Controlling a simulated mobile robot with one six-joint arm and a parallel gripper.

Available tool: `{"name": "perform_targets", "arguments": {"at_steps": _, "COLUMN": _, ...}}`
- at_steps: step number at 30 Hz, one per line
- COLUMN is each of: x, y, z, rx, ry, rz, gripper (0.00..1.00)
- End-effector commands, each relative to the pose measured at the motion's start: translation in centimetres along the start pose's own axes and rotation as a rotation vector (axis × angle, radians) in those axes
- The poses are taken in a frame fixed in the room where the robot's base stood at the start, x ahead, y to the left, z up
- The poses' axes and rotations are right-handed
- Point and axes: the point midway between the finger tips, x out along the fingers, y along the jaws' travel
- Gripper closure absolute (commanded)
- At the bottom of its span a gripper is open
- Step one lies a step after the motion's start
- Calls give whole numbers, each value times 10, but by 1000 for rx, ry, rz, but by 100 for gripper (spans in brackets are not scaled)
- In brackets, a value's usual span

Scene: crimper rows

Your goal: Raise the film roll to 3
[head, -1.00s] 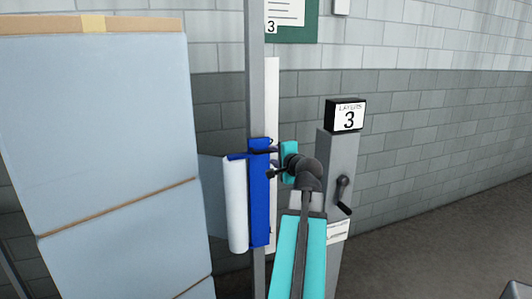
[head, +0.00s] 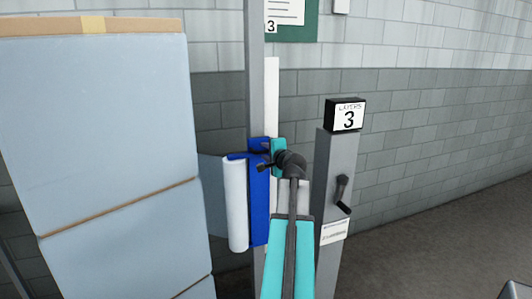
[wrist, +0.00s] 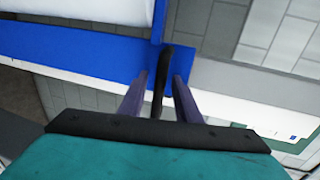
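The film roll (head: 237,205) is a white upright cylinder on the left of a blue carriage (head: 260,200). The carriage sits on a grey post (head: 254,90), low on it; a sheet of film runs from the roll toward the wrapped stack. My gripper (head: 265,164) is at the top of the carriage. In the wrist view, my gripper's two purple fingers (wrist: 161,78) stand open on either side of a black handle (wrist: 163,82) by the blue carriage (wrist: 85,50). Gaps show between the fingers and the handle. The head view hides the fingertips' contact.
A stack wrapped in pale film (head: 100,130) stands at left. A white strip (head: 272,95) runs beside the post. A grey pedestal (head: 336,185) at right has a crank (head: 342,195) and a "LAYERS 3" sign (head: 346,116).

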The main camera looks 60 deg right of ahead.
Motion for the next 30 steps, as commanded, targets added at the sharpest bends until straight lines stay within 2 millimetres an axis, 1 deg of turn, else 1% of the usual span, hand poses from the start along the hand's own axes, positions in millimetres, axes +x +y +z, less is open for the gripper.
{"name": "perform_targets", "arguments": {"at_steps": 4, "x": 0, "y": 0, "z": 0, "rx": 0, "ry": 0, "rz": 0, "gripper": 70}}
{"name": "perform_targets", "arguments": {"at_steps": 5, "x": 0, "y": 0, "z": 0, "rx": 0, "ry": 0, "rz": 0, "gripper": 71}}
{"name": "perform_targets", "arguments": {"at_steps": 6, "x": 0, "y": 0, "z": 0, "rx": 0, "ry": 0, "rz": 0, "gripper": 78}}
{"name": "perform_targets", "arguments": {"at_steps": 10, "x": 0, "y": 0, "z": 0, "rx": 0, "ry": 0, "rz": 0, "gripper": 100}}
{"name": "perform_targets", "arguments": {"at_steps": 18, "x": 0, "y": 0, "z": 0, "rx": 0, "ry": 0, "rz": 0, "gripper": 100}}
{"name": "perform_targets", "arguments": {"at_steps": 23, "x": -1, "y": -6, "z": 0, "rx": 0, "ry": 0, "rz": -1, "gripper": 100}}
{"name": "perform_targets", "arguments": {"at_steps": 26, "x": -3, "y": -14, "z": 0, "rx": 0, "ry": 0, "rz": -2, "gripper": 100}}
{"name": "perform_targets", "arguments": {"at_steps": 30, "x": -6, "y": -32, "z": 0, "rx": -1, "ry": 0, "rz": -4, "gripper": 100}}
